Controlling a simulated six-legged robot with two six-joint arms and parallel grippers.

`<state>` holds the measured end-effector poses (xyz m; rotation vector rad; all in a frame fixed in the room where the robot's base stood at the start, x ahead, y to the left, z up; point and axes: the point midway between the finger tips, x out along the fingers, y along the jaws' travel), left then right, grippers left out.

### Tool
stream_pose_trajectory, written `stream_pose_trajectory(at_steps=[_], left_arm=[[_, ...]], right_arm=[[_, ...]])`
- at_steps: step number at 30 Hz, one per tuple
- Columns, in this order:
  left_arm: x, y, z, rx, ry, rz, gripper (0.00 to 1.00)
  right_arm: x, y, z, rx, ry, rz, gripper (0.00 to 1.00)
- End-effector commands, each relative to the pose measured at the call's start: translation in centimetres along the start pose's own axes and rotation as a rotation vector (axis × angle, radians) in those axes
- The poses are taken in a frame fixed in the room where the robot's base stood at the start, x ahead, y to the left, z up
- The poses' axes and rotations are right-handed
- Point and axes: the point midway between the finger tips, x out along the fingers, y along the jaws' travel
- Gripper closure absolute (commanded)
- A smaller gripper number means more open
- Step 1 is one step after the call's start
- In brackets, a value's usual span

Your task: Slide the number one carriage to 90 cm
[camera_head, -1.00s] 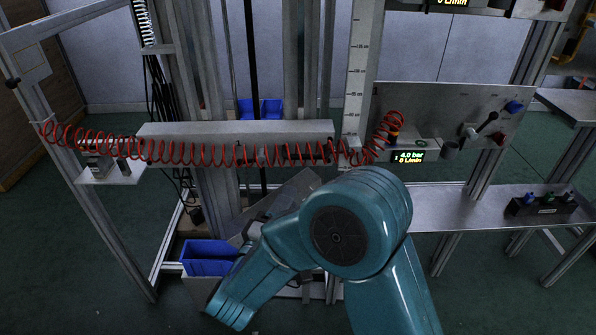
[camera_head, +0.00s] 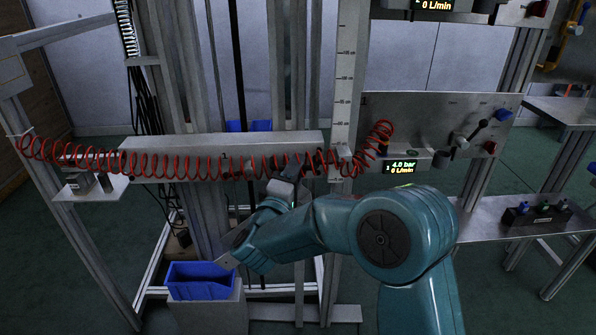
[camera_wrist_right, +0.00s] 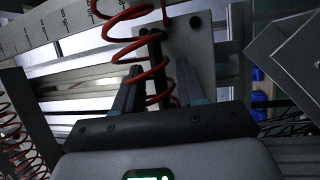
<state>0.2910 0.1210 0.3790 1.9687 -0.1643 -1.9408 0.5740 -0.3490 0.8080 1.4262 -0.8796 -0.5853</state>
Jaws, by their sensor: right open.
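The carriage (camera_head: 220,143) is a long grey horizontal beam across the upright rails, with a red coiled hose (camera_head: 150,168) hanging along its front. A vertical scale (camera_head: 345,75) stands at its right end; its figures are too small to read surely. My right gripper (camera_head: 290,175) is just below and in front of the beam's right part, partly hidden by my arm. In the right wrist view, its open fingers (camera_wrist_right: 160,95) point at a grey plate (camera_wrist_right: 190,45) with a dark handle (camera_wrist_right: 155,60). The handle shows between the fingers, with hose loops crossing there. I cannot tell contact.
A blue bin (camera_head: 200,282) sits low at left, and a small bracket shelf (camera_head: 90,188) at the beam's left end.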

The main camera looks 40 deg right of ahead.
Motion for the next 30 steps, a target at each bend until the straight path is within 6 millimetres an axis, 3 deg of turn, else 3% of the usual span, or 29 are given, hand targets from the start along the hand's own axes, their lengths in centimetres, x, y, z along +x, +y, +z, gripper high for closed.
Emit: stream_pose_trajectory(at_steps=[4, 13, 17, 25, 30], left_arm=[[0.2, -0.1, -0.1, -0.002, 0.002, 0.0, 0.31], [0.2, -0.1, -0.1, -0.003, 0.002, 0.0, 0.31], [0.2, -0.1, -0.1, -0.003, 0.002, 0.0, 0.31], [-0.3, 0.1, -0.1, -0.002, 0.002, 0.0, 0.31], [-2.7, 1.0, 0.0, 0.0, 0.0, 0.0, 0.31]], right_arm=[[1.2, 0.0, 0.0, 0.0, 0.0, 0.001, 0.6], [1.4, 0.0, 0.0, -0.001, 0.001, 0.0, 0.6], [1.4, 0.0, 0.0, 0.0, 0.001, 0.0, 1.0], [1.5, 0.6, 0.0, 0.0, 0.001, 0.0, 1.0], [1.9, 3.2, -0.2, 0.003, 0.0, 0.005, 1.0]])
